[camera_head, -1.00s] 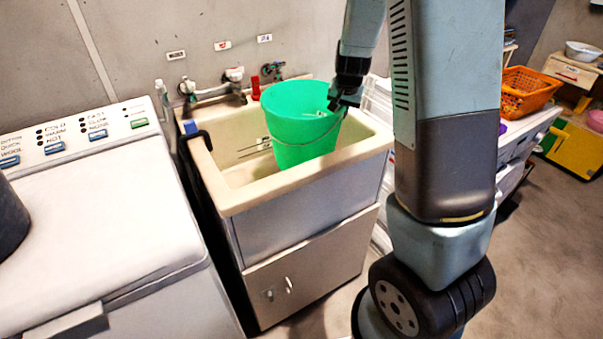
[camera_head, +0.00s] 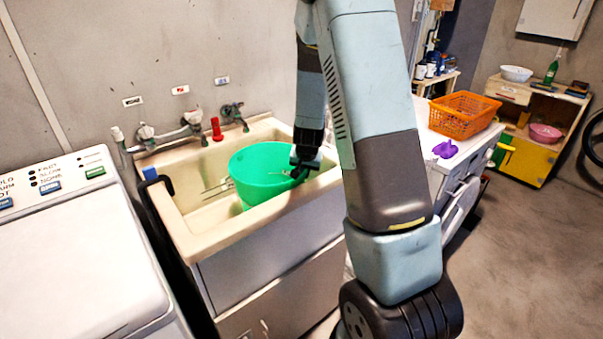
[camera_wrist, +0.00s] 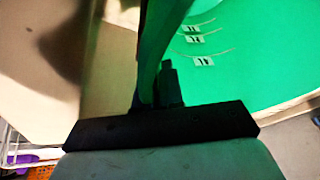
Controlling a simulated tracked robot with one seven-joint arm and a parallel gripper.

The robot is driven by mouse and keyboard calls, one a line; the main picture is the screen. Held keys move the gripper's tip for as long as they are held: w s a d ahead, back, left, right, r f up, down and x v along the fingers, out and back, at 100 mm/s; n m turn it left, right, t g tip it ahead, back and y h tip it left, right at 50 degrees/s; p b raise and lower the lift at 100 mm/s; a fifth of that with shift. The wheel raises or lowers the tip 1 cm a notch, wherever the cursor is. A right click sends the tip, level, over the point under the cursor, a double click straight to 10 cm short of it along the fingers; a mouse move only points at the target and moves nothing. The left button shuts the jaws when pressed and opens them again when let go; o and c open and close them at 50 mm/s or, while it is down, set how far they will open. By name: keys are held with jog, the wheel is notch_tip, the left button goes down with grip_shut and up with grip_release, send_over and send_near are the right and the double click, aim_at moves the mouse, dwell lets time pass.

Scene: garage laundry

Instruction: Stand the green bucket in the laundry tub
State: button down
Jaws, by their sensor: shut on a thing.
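The green bucket (camera_head: 262,172) is inside the cream laundry tub (camera_head: 262,218), toward its right end, with its rim up near the tub's rim level. It looks roughly upright; the tub's front wall hides its lower part, so I cannot tell whether its base touches the tub floor. My gripper (camera_head: 301,168) is shut on the bucket's right rim. In the wrist view the green wall of the bucket (camera_wrist: 255,60) runs up between my fingers (camera_wrist: 158,85), and number marks show on its inside.
A white washing machine (camera_head: 75,255) is close on the left. An orange basket (camera_head: 464,115) and a purple object (camera_head: 445,149) sit on a machine to the right. Open floor lies at right.

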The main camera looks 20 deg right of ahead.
jog(key=c, duration=1.3)
grip_release()
jog(key=shift+o, duration=0.2)
jog(key=s+a+r+n+y, duration=0.1)
jog(key=s+a+r+n, duration=0.1)
jog(key=s+r, duration=0.85)
jog(key=s+a+r+n+y, duration=0.1)
jog(key=s+a+r, duration=0.2)
jog(key=s+r, duration=0.75)
jog(key=s+a+r+n+t, duration=0.1)
jog(key=s+a+r+n, duration=0.1)
jog(key=s+r, duration=0.8)
jog(key=shift+s+a+n+h, duration=0.4)
jog(key=shift+s+n, duration=0.4)
jog(key=shift+s, duration=0.2)
